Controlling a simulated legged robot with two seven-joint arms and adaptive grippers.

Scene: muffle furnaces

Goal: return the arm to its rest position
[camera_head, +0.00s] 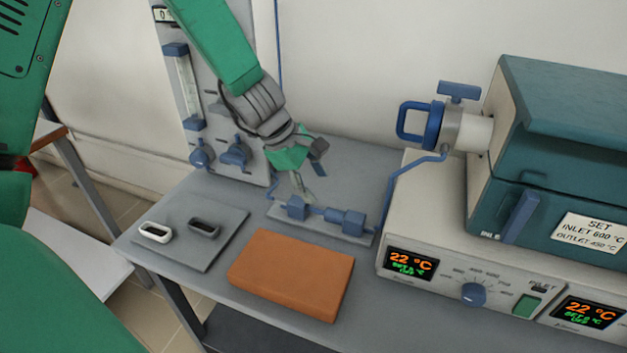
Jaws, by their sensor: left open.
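My left arm (218,45) is green and reaches in from the top left over the grey bench. Its gripper (302,188) points down at the blue valve fittings (325,213) on a small grey plate. The gripper is open, and its fingertips are close above or beside the left fitting; I cannot tell whether they touch. Nothing shows held in it. My right gripper is not in view.
A teal furnace (560,150) with a blue-handled port (440,122) stands on a control box (430,215) at right. A flow-meter panel (200,100) stands behind. An orange block (290,274) and a grey mat (190,245) with two small boats lie in front.

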